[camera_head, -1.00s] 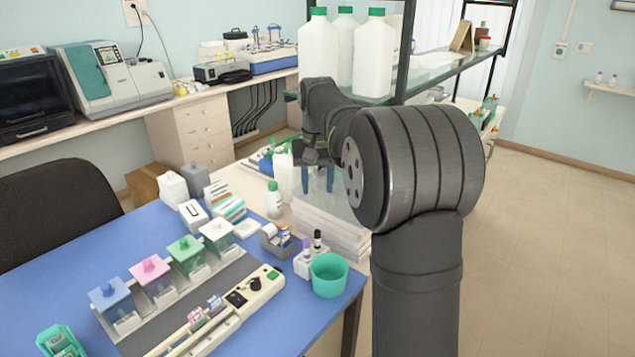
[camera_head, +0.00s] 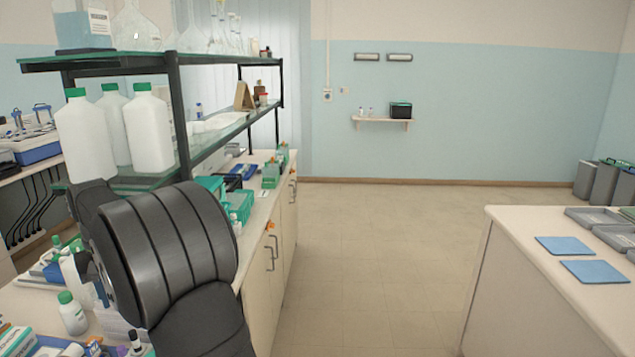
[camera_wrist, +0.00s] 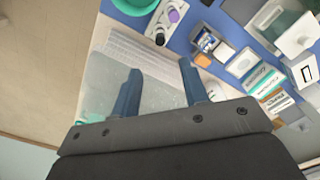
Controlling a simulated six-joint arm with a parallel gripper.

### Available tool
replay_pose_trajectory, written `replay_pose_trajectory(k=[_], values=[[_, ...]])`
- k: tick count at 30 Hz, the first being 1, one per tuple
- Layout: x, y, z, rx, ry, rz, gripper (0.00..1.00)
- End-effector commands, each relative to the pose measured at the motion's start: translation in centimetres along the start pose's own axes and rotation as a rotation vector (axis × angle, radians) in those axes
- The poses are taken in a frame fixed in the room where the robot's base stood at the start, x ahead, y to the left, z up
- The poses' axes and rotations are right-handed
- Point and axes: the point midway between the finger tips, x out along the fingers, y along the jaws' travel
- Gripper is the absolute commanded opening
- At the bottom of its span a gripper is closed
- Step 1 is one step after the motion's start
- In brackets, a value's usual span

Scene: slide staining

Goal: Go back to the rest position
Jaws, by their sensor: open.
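My gripper (camera_wrist: 158,85) shows in the wrist view with its two blue fingers spread apart and nothing between them. It hangs above a pale stack (camera_wrist: 150,60) beside the blue table. In the head view, my dark arm covers the lower left and hides most of the gripper.
In the head view, white bottles with green caps (camera_head: 150,130) stand on a glass shelf (camera_head: 150,182) near my arm. A counter with blue mats (camera_head: 595,271) is at the right. Open floor (camera_head: 360,260) lies between. In the wrist view, boxes (camera_wrist: 262,80) crowd the right side.

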Motion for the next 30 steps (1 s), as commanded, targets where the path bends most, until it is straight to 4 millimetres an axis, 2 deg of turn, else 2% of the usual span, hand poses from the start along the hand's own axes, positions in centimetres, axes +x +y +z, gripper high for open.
replay_pose_trajectory(k=[6,18,24,30], values=[[4.6,0.0,0.1,0.0,-0.005,0.0,0.41],[12.0,0.0,0.0,0.0,-0.003,0.0,0.41],[13.9,0.0,0.0,0.0,-0.002,0.0,0.41],[14.3,0.0,0.0,0.0,0.0,0.0,0.41]])
